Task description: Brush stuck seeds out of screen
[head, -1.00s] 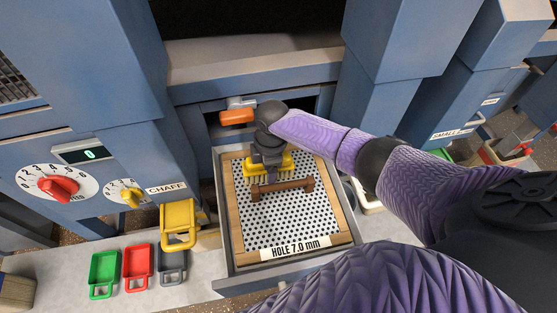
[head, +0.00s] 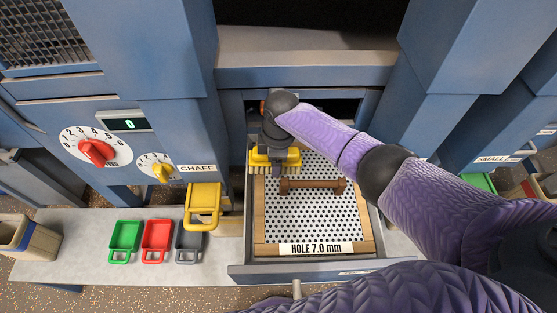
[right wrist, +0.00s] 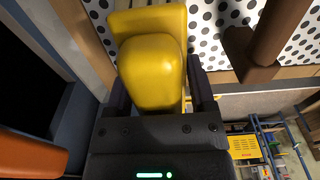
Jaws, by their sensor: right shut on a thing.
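The screen (head: 310,222) is a white plate with black holes in a wooden frame, labelled "HOLE 7.0 mm", with a brown bar handle (head: 313,184) across it. It sits in a pulled-out drawer (head: 290,267). My right gripper (head: 277,143) is shut on a yellow brush (head: 260,158), whose bristles point down at the screen's back left corner. I cannot tell whether the bristles touch it. In the right wrist view the yellow brush grip (right wrist: 150,70) is between the fingers, with the holed screen (right wrist: 215,30) beyond. Seeds are too small to make out. My left gripper is out of view.
Green (head: 124,240), red (head: 157,240) and grey (head: 189,241) scoops lie on the counter at left. A yellow bin (head: 203,204) hangs below the CHAFF label. Blue machine housings stand on both sides of the drawer. An orange part (right wrist: 30,155) is close to the right gripper.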

